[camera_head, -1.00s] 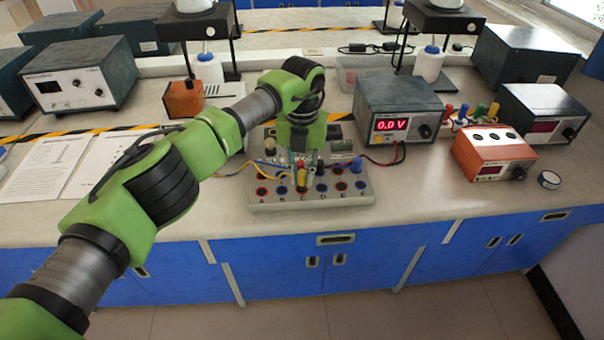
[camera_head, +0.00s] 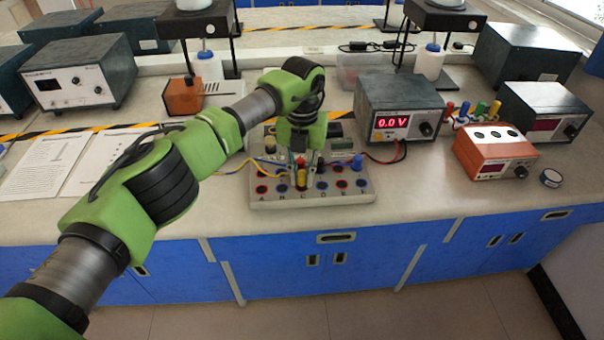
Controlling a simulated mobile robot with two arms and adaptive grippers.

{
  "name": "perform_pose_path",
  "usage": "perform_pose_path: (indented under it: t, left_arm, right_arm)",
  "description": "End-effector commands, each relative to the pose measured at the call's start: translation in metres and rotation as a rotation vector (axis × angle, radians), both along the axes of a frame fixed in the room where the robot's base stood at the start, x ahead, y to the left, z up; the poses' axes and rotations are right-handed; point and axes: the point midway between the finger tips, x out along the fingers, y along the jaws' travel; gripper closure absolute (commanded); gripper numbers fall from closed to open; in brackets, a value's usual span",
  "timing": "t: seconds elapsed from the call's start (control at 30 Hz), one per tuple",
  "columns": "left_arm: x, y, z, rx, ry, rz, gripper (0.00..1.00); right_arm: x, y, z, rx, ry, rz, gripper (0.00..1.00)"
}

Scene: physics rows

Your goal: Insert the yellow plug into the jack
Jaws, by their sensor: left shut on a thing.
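The yellow plug (camera_head: 302,177) is upright over the jack board (camera_head: 330,202), at the column marked C. My left gripper (camera_head: 300,160) is shut on it from above. The plug's lower end is at or just above the jack at C; I cannot tell how deep it sits. The gripper hides part of the board's back. A row of red and blue jacks marked with letters runs along the board's front (camera_head: 262,190). A yellow lead (camera_head: 236,171) runs off to the left. My right gripper is not in view.
A blue plug (camera_head: 357,164) stands at the board's right. A power supply (camera_head: 400,108) reading 0.0 V stands behind it, with red and black leads. The bench front is clear.

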Motion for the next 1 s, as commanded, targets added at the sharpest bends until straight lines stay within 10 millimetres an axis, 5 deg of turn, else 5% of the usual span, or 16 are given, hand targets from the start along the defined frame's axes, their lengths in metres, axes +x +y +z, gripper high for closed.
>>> perform_pose_path:
  t: [0.7,0.73,0.8,1.0]
  left_arm:
    - [0.000,0.000,-0.012,0.000,0.000,0.000,1.00]
    - [0.000,0.000,-0.012,0.000,0.000,0.000,0.81]
    - [0.000,0.000,-0.012,0.000,0.000,0.000,0.64]
    - [0.000,0.000,-0.011,0.000,0.000,0.000,0.64]
  right_arm:
    - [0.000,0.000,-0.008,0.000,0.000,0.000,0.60]
    - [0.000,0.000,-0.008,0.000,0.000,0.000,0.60]
    - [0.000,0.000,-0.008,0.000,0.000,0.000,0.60]
    - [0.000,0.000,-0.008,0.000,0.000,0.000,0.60]
